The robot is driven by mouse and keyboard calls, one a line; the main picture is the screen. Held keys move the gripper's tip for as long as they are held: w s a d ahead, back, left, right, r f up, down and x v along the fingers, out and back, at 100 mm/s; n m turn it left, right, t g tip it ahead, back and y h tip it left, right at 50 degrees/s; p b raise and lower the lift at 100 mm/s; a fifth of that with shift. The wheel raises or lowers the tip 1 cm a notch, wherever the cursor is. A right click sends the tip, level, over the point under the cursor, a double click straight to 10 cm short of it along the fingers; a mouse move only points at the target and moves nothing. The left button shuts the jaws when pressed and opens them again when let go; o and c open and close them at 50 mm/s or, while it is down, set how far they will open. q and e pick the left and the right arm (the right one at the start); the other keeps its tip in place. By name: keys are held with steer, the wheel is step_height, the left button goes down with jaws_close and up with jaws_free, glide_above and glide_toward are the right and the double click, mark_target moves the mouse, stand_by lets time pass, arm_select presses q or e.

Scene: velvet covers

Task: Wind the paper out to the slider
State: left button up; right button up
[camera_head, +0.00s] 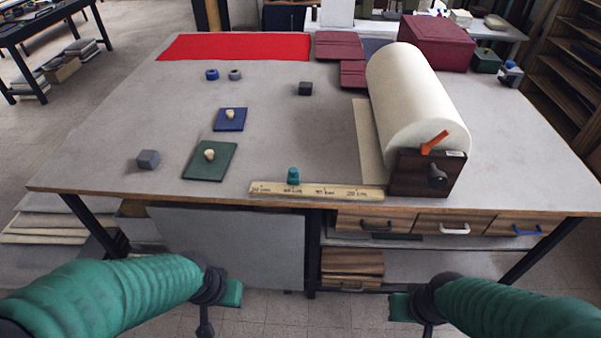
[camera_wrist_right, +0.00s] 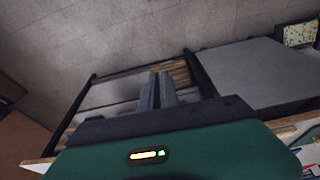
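The large cream paper roll (camera_head: 418,92) lies at the right of the table, with a strip of paper (camera_head: 370,140) out flat along its left side. Its dark wooden end block (camera_head: 410,172) carries an orange pointer (camera_head: 434,142) and a dark knob (camera_head: 437,176). The teal slider (camera_head: 293,176) sits on a wooden ruler (camera_head: 340,191) at the table's front edge; the paper's edge lies to the slider's right. My left gripper (camera_head: 205,325) and right gripper (camera_head: 428,330) hang in front of the table, away from everything. The right fingers (camera_wrist_right: 158,76) look together and empty; the left fingers' opening is unclear.
Red cloth (camera_head: 235,46) and a maroon box (camera_head: 436,42) are at the back. Drawers (camera_head: 455,224) sit below the front edge.

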steer(key=o, duration=0.5)
steer(key=shift+w, duration=0.1)
steer(key=shift+c, duration=0.2)
steer(key=o, duration=0.9)
steer(key=w+d+t, duration=0.6)
steer(key=w+d, duration=0.1)
steer(key=w, duration=0.5)
steer(key=shift+w+d+t+h+b, duration=0.3)
steer(key=shift+w+d+t+b, duration=0.1)
steer(key=shift+b, duration=0.05)
steer(key=t+y, duration=0.1)
steer(key=t, duration=0.8)
glide_toward(438, 184)
steer(key=w+p, duration=0.1)
steer(key=w, duration=0.4)
steer(key=w+p, duration=0.1)
steer(key=w, duration=0.5)
steer(key=shift+w+a+r, duration=0.15)
steer(key=shift+r, duration=0.05)
steer(key=shift+c, duration=0.2)
jaws_close()
